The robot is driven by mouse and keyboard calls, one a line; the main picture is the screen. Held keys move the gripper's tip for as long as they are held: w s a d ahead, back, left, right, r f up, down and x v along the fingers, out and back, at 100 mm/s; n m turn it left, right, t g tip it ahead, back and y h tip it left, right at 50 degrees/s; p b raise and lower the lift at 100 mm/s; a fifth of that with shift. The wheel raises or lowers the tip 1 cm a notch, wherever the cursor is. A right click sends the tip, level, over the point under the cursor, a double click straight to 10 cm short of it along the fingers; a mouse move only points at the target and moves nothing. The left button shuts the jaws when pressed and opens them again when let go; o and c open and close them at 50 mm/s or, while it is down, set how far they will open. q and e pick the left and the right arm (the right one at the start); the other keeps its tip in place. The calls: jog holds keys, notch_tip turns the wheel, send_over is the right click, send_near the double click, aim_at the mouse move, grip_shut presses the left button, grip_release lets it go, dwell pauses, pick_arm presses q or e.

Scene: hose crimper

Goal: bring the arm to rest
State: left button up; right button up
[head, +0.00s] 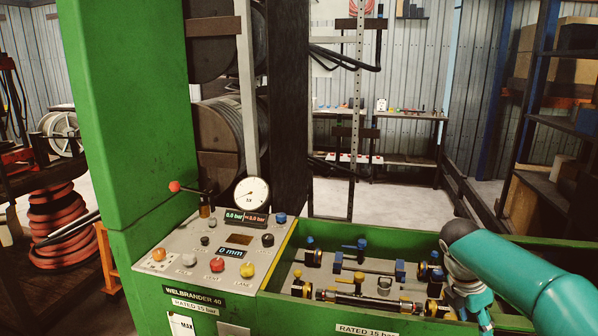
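My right arm (535,280), teal with a dark joint, comes in from the right edge over the green test trough. My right gripper (470,300) is at the trough's right part, low and close to the fittings there. Its fingertips are small and partly hidden, so I cannot tell whether it is open or shut or touching anything. My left arm and gripper are not in view.
The green machine has a grey control panel (205,262) with several buttons, a red-knobbed lever (188,188) and a round gauge (252,194). Displays read 0.0 bar and 0 mm. The trough holds blue-handled valves (354,248) and a metal bar (370,302). Shelves stand behind.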

jog(key=s+a+f+g+y, duration=0.1)
jog(key=s+a+f, duration=0.25)
jog(key=f, duration=0.45)
jog(key=s+a+f+g+y, duration=0.1)
jog(key=s+a+f+g, duration=0.2)
jog(key=f, duration=0.4)
jog(key=s+a+f+y, duration=0.1)
jog(key=s+a+f, duration=0.2)
jog(key=s+f, duration=0.35)
jog(key=s+a+f+m+t+y+p, duration=0.1)
jog(key=s+a+f+m+y, duration=0.2)
jog(key=s+a+f+m, duration=0.45)
jog(key=s+a+f+m+y, duration=0.35)
jog(key=s+a+m, duration=0.35)
jog(key=s+m, duration=0.25)
jog(key=w+m+t, duration=0.1)
jog(key=w+m, duration=0.1)
jog(key=m, duration=0.1)
jog(key=w+f+m+t+h, duration=0.1)
jog(key=w+m+t, duration=0.1)
jog(key=shift+w+d+f+m, duration=0.1)
jog(key=shift+w+d+m, duration=0.1)
jog(key=shift+m, duration=0.2)
